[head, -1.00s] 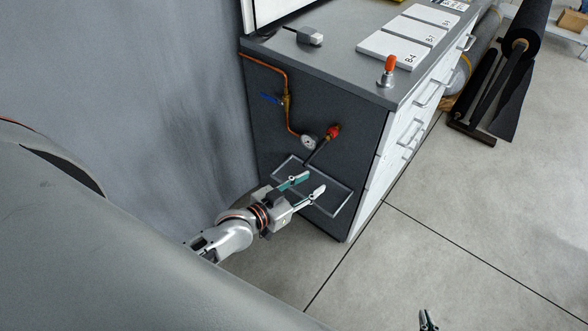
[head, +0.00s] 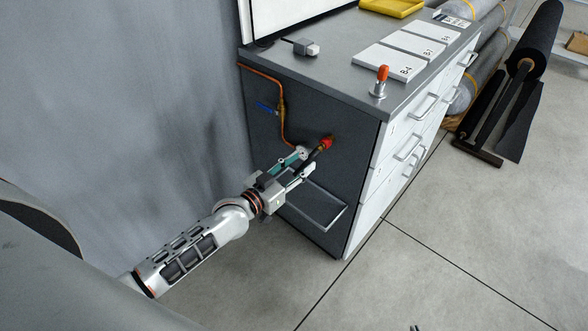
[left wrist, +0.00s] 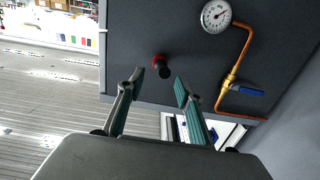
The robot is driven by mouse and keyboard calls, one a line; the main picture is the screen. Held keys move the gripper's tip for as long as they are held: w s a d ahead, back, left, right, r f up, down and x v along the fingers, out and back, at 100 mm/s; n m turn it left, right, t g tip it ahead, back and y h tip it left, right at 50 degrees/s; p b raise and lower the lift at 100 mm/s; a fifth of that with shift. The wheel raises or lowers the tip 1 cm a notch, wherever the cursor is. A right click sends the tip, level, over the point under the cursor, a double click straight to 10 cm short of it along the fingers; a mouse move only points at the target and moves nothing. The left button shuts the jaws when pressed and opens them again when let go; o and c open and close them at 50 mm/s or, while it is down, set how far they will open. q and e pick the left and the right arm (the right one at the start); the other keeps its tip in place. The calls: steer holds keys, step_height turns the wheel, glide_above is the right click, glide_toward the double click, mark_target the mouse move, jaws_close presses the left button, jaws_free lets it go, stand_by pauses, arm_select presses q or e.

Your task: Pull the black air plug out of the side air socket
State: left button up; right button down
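The black air plug (left wrist: 164,71) sits in the red side air socket (left wrist: 156,60) on the dark cabinet side; the socket also shows in the head view (head: 326,142). My left gripper (left wrist: 160,84) is open, its two green-padded fingers apart and pointing at the panel. In the left wrist view the plug lies between and just beyond the fingertips, with nothing gripped. In the head view the left gripper (head: 312,157) is close to the plug and partly covers it. Only a small tip of my right gripper (head: 414,328) shows at the bottom edge.
A pressure gauge (left wrist: 216,15), a copper pipe (left wrist: 246,45) and a blue valve handle (left wrist: 248,91) are beside the socket. A shallow side tray (head: 318,212) is below. A cabinet (head: 330,75) carries white binders and an orange-topped item. Open floor lies at right.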

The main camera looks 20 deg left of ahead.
mark_target(310, 157)
arm_select(q)
steer(key=x, duration=0.3)
steer(key=shift+w+d+f, duration=0.1)
steer(key=shift+w+f, duration=0.05)
steer(key=shift+w, duration=0.25)
steer(key=shift+w+d+b, duration=0.25)
steer(key=shift+w+b, duration=0.05)
steer(key=shift+w, duration=0.25)
jaws_close()
steer(key=shift+s, duration=0.1)
steer(key=shift+s+a, duration=0.15)
steer(key=shift+s, duration=0.15)
steer(key=shift+s+a+p, duration=0.15)
steer(key=shift+s+p, duration=0.2)
